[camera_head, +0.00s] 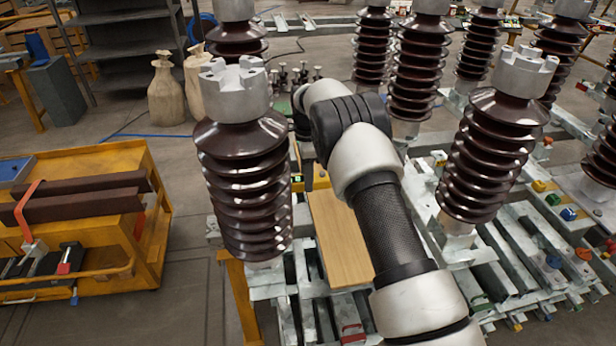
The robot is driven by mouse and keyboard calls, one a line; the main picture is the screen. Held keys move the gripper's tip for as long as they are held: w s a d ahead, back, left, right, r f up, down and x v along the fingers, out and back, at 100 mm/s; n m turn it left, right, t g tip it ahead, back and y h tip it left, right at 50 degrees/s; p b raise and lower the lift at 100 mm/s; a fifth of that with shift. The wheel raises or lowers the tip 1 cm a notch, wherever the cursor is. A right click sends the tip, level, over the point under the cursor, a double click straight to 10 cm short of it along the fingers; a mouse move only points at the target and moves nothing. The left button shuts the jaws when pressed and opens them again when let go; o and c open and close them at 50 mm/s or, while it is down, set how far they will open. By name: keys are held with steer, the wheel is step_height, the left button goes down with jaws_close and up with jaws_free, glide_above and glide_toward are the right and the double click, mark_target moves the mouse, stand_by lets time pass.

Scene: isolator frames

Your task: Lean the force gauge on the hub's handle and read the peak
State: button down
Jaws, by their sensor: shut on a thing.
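My arm reaches up from the lower right, bends at a dark joint and drops away behind the near left insulator. My gripper (306,160) is mostly hidden behind my own arm and that insulator; its fingertips do not show clearly. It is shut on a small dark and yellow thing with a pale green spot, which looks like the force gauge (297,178). I cannot make out the hub or its handle, and no reading is legible. I cannot tell whether the gauge touches anything.
Brown ribbed insulators with grey metal caps stand close around my arm, one near left (243,165) and one right (494,150). A wooden board (338,240) lies over the metal frame (510,290). A yellow cart (90,220) stands left, with open floor between.

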mark_target(318, 177)
steer(key=shift+s+a, duration=0.2)
steer(key=shift+a, duration=0.7)
steer(key=shift+d, duration=0.2)
steer(key=shift+w+d, duration=0.2)
steer(key=shift+d, duration=0.55)
steer(key=shift+w+d, duration=0.15)
steer(key=shift+d, duration=0.65)
steer(key=shift+w+d, duration=0.2)
steer(key=shift+d, duration=0.55)
step_height(318, 177, up, 15)
steer(key=p, duration=0.8)
steer(key=shift+d, duration=0.1)
stand_by(0.7)
